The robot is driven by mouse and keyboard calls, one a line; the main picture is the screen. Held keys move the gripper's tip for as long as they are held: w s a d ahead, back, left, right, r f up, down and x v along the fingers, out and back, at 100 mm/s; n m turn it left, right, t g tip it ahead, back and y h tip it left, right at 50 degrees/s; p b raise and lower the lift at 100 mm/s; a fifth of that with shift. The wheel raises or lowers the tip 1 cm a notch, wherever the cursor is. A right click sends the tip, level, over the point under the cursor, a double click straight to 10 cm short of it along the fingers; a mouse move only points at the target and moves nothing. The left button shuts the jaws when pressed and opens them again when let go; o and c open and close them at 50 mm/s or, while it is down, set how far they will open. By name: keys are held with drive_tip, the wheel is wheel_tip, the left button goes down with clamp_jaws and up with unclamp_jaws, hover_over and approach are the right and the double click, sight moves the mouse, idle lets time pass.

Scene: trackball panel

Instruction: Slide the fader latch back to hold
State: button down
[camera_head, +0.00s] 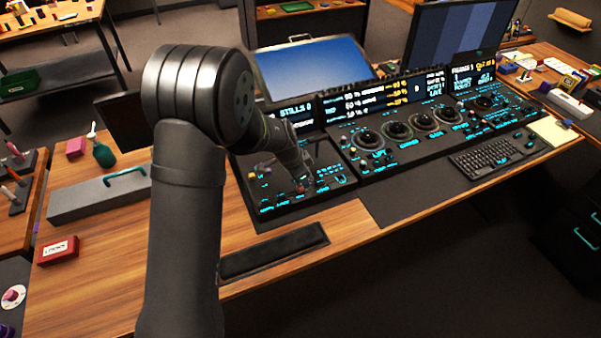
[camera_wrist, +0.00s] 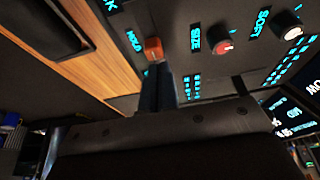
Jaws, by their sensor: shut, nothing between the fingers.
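The fader latch appears to be the small orange cap (camera_wrist: 153,49) on the dark panel in the wrist view. It sits beside a cyan label (camera_wrist: 134,41) that seems to read HOLD; another label, partly cut off, is at the top left. My gripper (camera_wrist: 158,68) is shut and empty, its fingertips right at the near side of the orange cap. I cannot tell whether they touch it. In the head view my gripper (camera_head: 301,186) is low over the left panel section, and my arm hides part of that section.
A red-topped knob (camera_wrist: 225,47) marked SIZE and a white knob (camera_wrist: 293,32) marked SOFT stand to the right of the latch. A dark padded rest (camera_head: 273,251) lies along the desk's front. Trackballs (camera_head: 368,138) and a keyboard (camera_head: 490,157) are farther right.

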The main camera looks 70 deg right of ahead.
drive_tip(key=shift+s+d+f, duration=0.1)
drive_tip(key=shift+f, duration=0.3)
drive_tip(key=shift+w+a, duration=0.7)
drive_tip(key=shift+a, duration=0.05)
drive_tip(key=v, duration=1)
idle(0.8)
